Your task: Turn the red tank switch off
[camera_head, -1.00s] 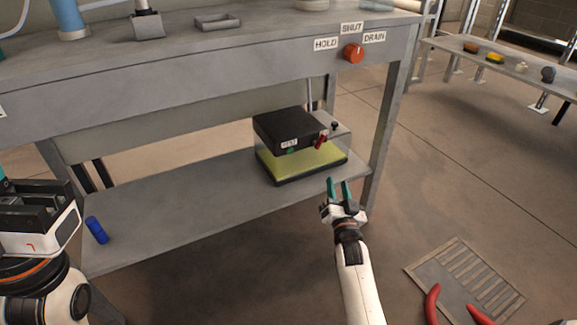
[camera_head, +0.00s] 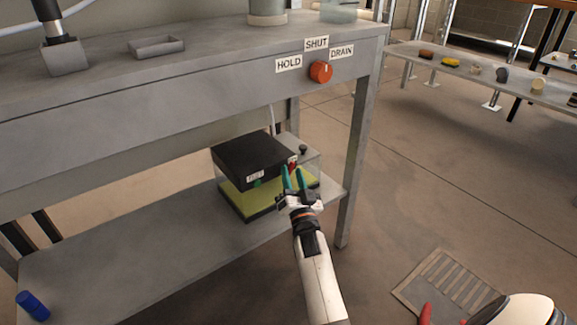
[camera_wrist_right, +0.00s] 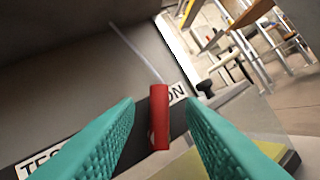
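The tank (camera_head: 252,158) is a clear box with a black top and yellow-green contents, on the lower shelf of the workbench. Its red switch (camera_wrist_right: 159,117) stands upright in the right wrist view, beside an "ON" label. In the head view the red switch (camera_head: 293,167) shows just behind the fingertips. My right gripper (camera_head: 293,172) is open, its teal fingers pointing at the tank's front. In the right wrist view the fingers lie on either side of the switch, with gaps; contact is not visible. My left gripper is not in view.
An orange knob (camera_head: 320,72) with HOLD, SHUT and DRAIN labels is on the bench front above. A blue cylinder (camera_head: 32,305) lies on the shelf. A floor grate (camera_head: 447,285) is at right.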

